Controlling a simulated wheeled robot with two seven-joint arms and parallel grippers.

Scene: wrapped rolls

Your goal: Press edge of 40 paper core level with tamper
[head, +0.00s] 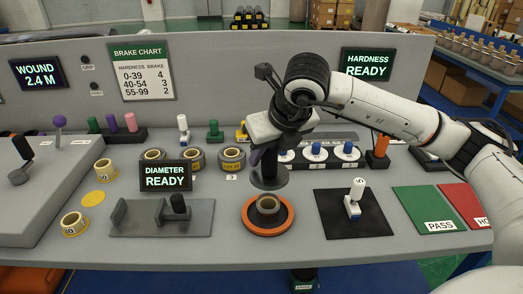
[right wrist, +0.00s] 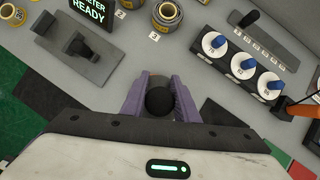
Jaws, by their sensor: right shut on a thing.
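My right gripper (head: 266,152) is above the orange ring, with its purple fingers shut on the tamper. The tamper (head: 268,181) is black, roughly upright, with a wide round foot; in the right wrist view its round black knob (right wrist: 160,99) sits between the fingers. No number is readable on this core. My left gripper is not in view.
A grey gauge fixture (head: 165,219) with a DIAMETER READY display (head: 165,176) stands left of the ring. A black mat (head: 350,212) with a white-handled stamp (head: 355,197) lies to the right, then a green PASS pad (head: 428,209). Wrapped rolls (head: 232,160) stand behind.

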